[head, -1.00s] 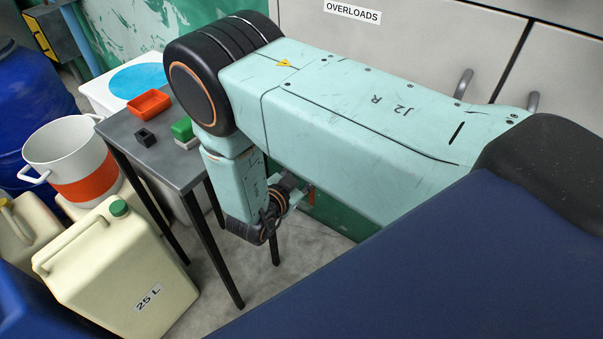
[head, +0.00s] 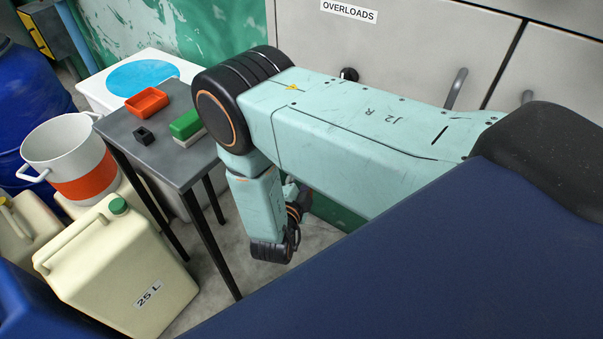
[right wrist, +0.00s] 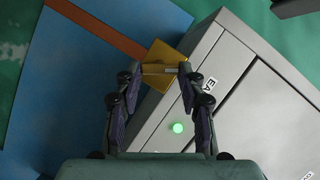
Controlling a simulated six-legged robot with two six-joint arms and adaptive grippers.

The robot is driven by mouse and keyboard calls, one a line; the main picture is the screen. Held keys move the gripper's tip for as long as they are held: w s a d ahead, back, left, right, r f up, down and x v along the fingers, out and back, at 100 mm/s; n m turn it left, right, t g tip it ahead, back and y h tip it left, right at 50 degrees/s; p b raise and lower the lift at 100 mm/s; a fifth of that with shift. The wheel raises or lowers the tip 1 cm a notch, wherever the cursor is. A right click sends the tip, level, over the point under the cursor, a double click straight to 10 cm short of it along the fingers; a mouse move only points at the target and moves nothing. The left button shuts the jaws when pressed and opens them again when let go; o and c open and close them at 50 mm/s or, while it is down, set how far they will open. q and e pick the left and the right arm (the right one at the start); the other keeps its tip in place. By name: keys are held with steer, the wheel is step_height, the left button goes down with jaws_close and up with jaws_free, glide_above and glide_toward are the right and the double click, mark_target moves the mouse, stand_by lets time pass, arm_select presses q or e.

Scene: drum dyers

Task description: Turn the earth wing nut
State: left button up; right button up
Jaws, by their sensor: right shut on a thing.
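In the right wrist view my right gripper (right wrist: 161,70) has its two fingertips closed on the earth wing nut (right wrist: 158,69), a small metal piece that is largely covered by the tips. It sits in front of a square brass plate (right wrist: 168,54) at the end of a copper-brown strip (right wrist: 98,28). My left gripper is in neither view.
A grey box (right wrist: 204,62) with a partly readable label and a lit green lamp (right wrist: 177,128) adjoins the brass plate. In the head view a dark table (head: 190,165) holds a red tray (head: 147,103) and a green block (head: 186,124). A cream jerrycan (head: 120,265) stands at lower left.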

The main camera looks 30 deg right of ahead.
steer(key=shift+d, duration=0.1)
stand_by(0.3)
steer(key=o, duration=1.1)
steer(key=shift+s+r, duration=0.1)
steer(key=shift+o, duration=0.3)
step_height(320, 180, up, 10)
